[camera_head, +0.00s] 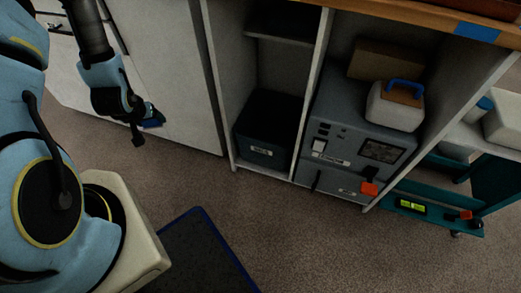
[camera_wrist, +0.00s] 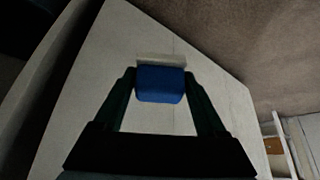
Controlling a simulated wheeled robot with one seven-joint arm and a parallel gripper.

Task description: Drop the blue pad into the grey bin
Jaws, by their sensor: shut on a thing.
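My gripper (camera_head: 145,125) hangs at the upper left in the head view, in front of a white cabinet front. It is shut on a blue pad, a small blue block with a pale strip along one edge. In the wrist view the blue pad (camera_wrist: 160,86) sits between the two dark fingers of my gripper (camera_wrist: 159,94). In the head view only a bit of the blue pad (camera_head: 152,123) shows. A dark grey bin (camera_head: 268,130) with a white label stands low in an open shelf bay, right of my gripper and apart from it. Its inside is dark.
A grey machine (camera_head: 350,130) with a white, blue-handled box (camera_head: 395,103) on top fills the bay beside the bin. A teal cart (camera_head: 430,205) stands at the right. A dark blue-edged mat (camera_head: 200,255) lies on the carpet, which is otherwise clear.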

